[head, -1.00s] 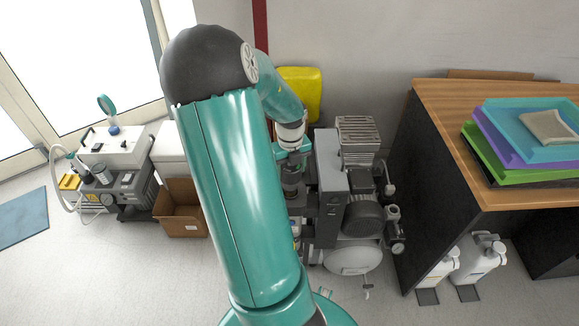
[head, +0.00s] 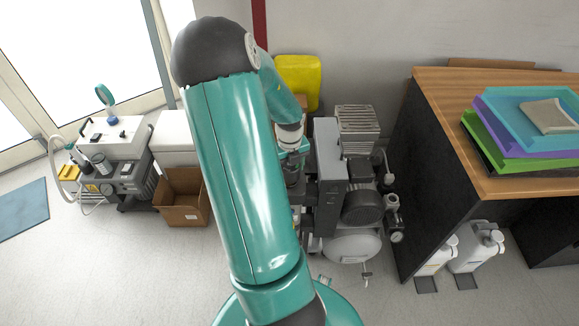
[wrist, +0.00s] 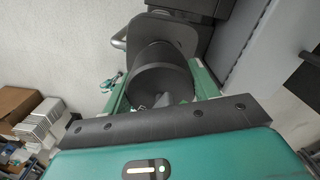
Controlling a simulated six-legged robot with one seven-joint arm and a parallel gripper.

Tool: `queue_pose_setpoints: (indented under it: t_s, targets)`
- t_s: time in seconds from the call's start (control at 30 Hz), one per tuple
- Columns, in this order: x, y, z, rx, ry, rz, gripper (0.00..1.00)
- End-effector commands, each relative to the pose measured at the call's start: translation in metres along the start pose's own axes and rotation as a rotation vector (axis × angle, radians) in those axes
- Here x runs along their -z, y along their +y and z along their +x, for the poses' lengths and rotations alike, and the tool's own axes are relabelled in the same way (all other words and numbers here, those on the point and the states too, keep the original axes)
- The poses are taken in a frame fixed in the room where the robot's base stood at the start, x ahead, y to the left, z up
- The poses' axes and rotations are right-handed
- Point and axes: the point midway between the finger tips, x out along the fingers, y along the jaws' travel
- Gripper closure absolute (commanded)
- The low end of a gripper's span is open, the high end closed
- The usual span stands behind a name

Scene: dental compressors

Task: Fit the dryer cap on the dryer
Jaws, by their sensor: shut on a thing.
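My gripper (head: 292,152) is beside the left of the compressor unit (head: 352,190) in the head view. In the wrist view its two green fingers (wrist: 160,88) close around a dark round cap-like piece (wrist: 150,76), which I take to be the dryer cap. A dark cylindrical shape (head: 293,174) shows just under the gripper in the head view; I cannot tell whether it is the cap or the dryer. A dark grey body (wrist: 178,38) lies beyond the held piece in the wrist view. My arm hides much of this area, and I cannot tell whether cap and dryer touch.
A yellow container (head: 301,80) stands behind against the wall. A wooden-topped desk (head: 440,95) with stacked trays (head: 520,125) is at the right. White bottles (head: 476,250) stand below it. A cardboard box (head: 182,200) and another machine (head: 115,165) are at the left, with open floor in front.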

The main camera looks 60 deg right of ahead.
Motion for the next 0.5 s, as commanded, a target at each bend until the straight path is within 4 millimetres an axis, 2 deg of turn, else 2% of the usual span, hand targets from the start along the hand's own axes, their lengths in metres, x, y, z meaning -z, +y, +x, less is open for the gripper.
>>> queue_pose_setpoints:
  t_s: [0.5]
  targets:
    - [0.0, 0.0, 0.012, 0.0, 0.0, -0.001, 0.66]
